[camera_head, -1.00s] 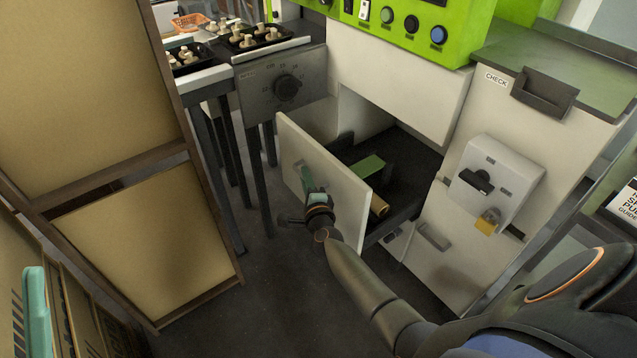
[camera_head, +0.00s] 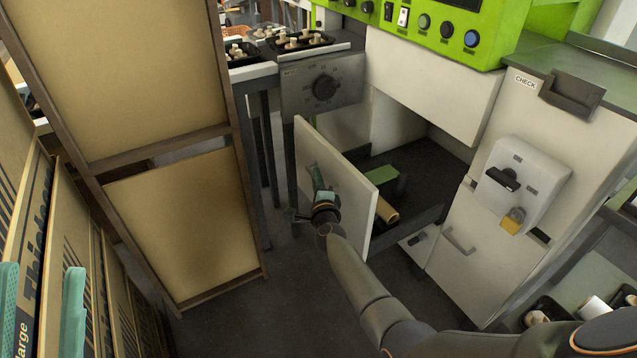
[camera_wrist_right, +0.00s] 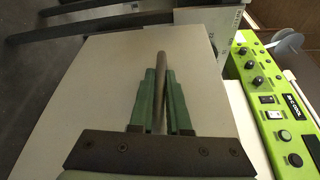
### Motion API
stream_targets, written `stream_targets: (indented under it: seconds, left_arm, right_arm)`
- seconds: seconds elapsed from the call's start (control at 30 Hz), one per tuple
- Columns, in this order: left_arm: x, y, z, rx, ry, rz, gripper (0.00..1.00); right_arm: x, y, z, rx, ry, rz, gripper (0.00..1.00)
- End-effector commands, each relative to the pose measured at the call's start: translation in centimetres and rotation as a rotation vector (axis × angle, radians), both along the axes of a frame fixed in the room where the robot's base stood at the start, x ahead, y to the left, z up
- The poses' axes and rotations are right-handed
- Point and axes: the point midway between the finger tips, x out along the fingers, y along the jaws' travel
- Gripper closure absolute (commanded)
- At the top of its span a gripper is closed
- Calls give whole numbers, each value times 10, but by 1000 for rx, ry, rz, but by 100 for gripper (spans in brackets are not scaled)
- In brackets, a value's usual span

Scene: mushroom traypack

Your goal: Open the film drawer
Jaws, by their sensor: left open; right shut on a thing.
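The film drawer (camera_head: 352,200) stands pulled out of the machine, its white front panel well clear of the body and its dark inside showing. A green block (camera_head: 381,175) and a tan roll (camera_head: 387,212) are inside. My right gripper (camera_head: 320,192) is at the outer face of the panel. In the right wrist view, my right gripper (camera_wrist_right: 160,76) has its green fingers closed around the dark bar handle (camera_wrist_right: 162,60). My left gripper (camera_head: 40,308) is at the lower left edge with its teal fingers apart and empty, away from the drawer.
The green control panel (camera_head: 440,25) sits above the drawer opening. A white cabinet (camera_head: 470,260) with a padlocked box (camera_head: 530,180) stands to the right. A tan-panelled frame (camera_head: 180,235) and cardboard boxes (camera_head: 30,240) stand at left. Mushroom trays (camera_head: 300,41) are at the back. Floor is free below the drawer.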

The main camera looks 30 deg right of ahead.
Motion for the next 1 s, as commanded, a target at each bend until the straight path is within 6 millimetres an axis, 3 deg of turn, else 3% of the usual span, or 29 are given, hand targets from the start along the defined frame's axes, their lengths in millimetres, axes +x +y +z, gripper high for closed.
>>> stream_targets:
  seconds: [0.23, 0.27, 0.53, 1.0]
  left_arm:
    - [0, 0, 0, 0, 1, 0, 50]
    - [0, 0, 0, 1, 1, 1, 50]
    - [0, 1, 0, 3, 2, 3, 50]
    - [1, 1, 1, 5, 1, 5, 50]
  right_arm:
    - [-1, 0, -2, 0, 5, 2, 100]
    - [-1, 0, -2, 0, 5, 2, 84]
    - [-1, 0, -1, -1, 2, 1, 55]
    - [-1, 1, 1, -1, 0, 0, 55]
